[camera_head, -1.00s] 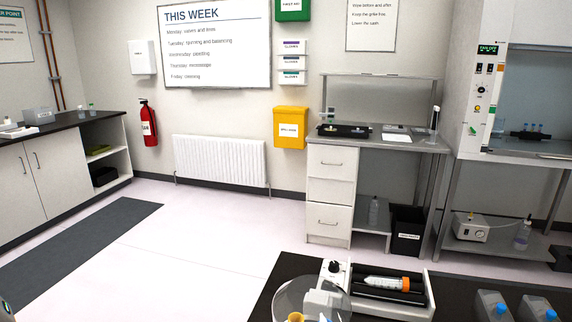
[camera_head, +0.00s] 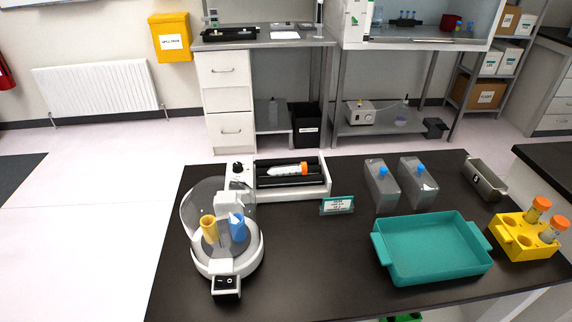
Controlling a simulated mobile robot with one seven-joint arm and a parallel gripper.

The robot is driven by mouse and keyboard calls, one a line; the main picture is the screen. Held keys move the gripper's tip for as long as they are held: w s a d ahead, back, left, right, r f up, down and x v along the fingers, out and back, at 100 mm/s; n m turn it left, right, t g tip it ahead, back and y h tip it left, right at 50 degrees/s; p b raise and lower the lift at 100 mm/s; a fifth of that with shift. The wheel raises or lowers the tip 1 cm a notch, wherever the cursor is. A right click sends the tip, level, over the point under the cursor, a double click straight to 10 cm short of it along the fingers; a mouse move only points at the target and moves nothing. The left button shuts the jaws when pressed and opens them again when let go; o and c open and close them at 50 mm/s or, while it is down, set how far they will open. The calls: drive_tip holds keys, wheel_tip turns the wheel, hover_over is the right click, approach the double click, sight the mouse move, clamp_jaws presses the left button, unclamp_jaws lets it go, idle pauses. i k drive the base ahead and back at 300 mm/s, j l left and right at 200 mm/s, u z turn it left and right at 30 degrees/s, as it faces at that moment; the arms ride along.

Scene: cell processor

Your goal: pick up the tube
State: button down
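A tube (camera_head: 289,170) with an orange cap and a white label lies on its side on the dark rollers of a white roller device (camera_head: 263,191) at the back of the black bench. Its cap end points right. Two more orange-capped tubes (camera_head: 537,209) (camera_head: 553,230) stand in a yellow rack (camera_head: 518,246) at the right. My gripper is not in view.
A centrifuge-like device (camera_head: 249,262) with a clear open lid, holding a yellow and a blue insert, stands at the bench's left. A teal tray (camera_head: 400,281), two grey bottles with blue caps (camera_head: 381,190) (camera_head: 416,188), a small sign (camera_head: 337,206) and a metal tray (camera_head: 485,184) share the bench.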

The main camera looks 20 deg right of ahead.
sight(287, 170)
drive_tip(key=k+l, duration=0.15)
drive_tip(key=l, duration=0.15)
drive_tip(key=k+l, duration=0.1)
drive_tip(key=l, duration=0.25)
drive_tip(key=k+l, duration=0.15)
drive_tip(key=l, duration=0.15)
drive_tip(key=k+l, duration=0.1)
drive_tip(key=l, duration=0.2)
drive_tip(key=i+j, duration=0.7)
drive_tip(key=i, duration=0.1)
